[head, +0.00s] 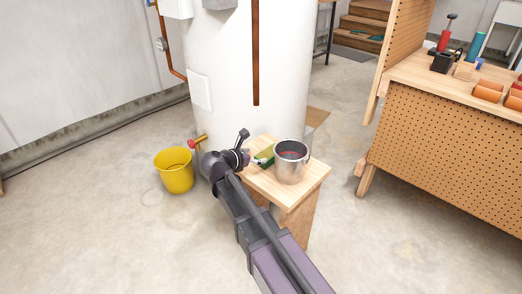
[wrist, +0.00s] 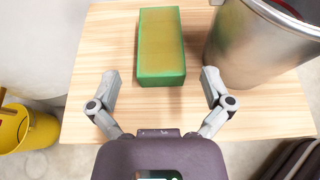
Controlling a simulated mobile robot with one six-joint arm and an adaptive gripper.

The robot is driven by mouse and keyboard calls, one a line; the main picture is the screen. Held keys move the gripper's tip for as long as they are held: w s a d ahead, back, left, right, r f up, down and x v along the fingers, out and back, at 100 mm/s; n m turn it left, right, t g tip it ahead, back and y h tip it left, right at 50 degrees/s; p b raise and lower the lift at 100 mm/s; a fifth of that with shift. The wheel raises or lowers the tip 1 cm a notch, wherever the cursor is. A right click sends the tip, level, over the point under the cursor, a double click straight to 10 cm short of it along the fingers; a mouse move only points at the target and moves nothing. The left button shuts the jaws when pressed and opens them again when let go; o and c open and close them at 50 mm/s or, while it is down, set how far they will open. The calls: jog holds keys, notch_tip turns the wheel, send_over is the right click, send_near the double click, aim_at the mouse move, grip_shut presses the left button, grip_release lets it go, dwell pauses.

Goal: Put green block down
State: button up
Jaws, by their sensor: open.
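The green block (wrist: 161,48) lies on the light wooden stool top (wrist: 100,45) in the wrist view, with a brownish-yellow upper face and green sides. My gripper (wrist: 160,85) is open, its two fingers spread wide on either side of the block's near end. The fingers are apart from the block, and nothing is between them but the block's near edge. In the head view the green block (head: 264,155) shows partly behind my gripper (head: 248,155), on the small wooden stool (head: 315,174).
A metal bucket (head: 291,163) stands on the stool right of the block, close to my right finger in the wrist view (wrist: 262,45). A yellow bucket (head: 174,172) stands on the floor at left. A white tank (head: 235,75) rises behind; a pegboard workbench (head: 450,130) is at right.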

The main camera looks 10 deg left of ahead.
jog(key=shift+p+v, duration=0.55)
jog(key=shift+v, duration=1.55)
